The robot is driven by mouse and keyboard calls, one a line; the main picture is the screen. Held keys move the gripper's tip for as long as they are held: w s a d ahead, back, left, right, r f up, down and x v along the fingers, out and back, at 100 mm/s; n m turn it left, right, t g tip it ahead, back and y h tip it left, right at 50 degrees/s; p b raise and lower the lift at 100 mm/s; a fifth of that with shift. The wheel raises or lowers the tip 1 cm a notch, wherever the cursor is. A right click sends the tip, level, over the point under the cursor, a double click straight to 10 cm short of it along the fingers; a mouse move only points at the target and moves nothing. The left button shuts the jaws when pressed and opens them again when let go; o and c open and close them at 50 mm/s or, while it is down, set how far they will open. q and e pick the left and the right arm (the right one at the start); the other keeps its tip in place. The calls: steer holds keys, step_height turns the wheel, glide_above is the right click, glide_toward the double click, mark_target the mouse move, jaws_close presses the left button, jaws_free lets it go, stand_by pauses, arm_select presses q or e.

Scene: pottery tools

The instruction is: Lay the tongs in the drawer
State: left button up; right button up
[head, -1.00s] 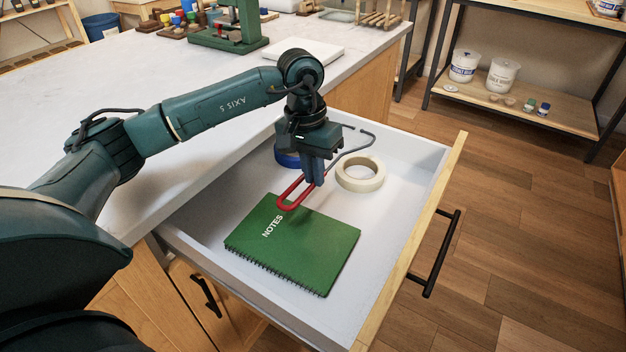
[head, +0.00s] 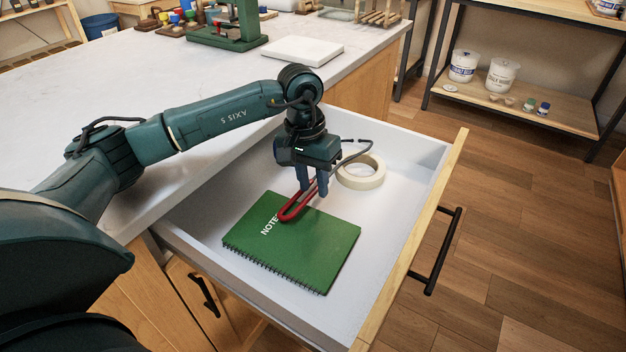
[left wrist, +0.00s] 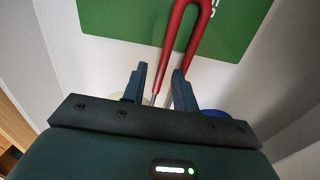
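The tongs (head: 290,214) have a red looped handle and grey metal arms. They are inside the open drawer (head: 398,268), with the red loop over the green notebook and apparently resting on it. The grey end shows behind my gripper, by the tape roll. My left gripper (head: 313,192) is low in the drawer with its fingers parted on either side of the tongs. In the left wrist view the tongs (left wrist: 178,42) run between the two spread fingers (left wrist: 159,72), with gaps visible. My right gripper is not in view.
The green notebook (head: 310,250) lies on the drawer floor. A cream tape roll (head: 372,178) lies towards the back; a blue roll (left wrist: 215,113) shows partly in the left wrist view. The worktop (head: 90,85) borders the drawer on the left. Floor beyond the handle (head: 435,255) is clear.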

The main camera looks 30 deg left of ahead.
arm_select(q)
steer(key=shift+r+p, duration=0.6)
steer(key=shift+p, duration=0.1)
step_height(320, 180, up, 12)
steer(key=a, duration=0.1)
steer(key=shift+a+f, duration=0.15)
steer(key=shift+a, duration=0.1)
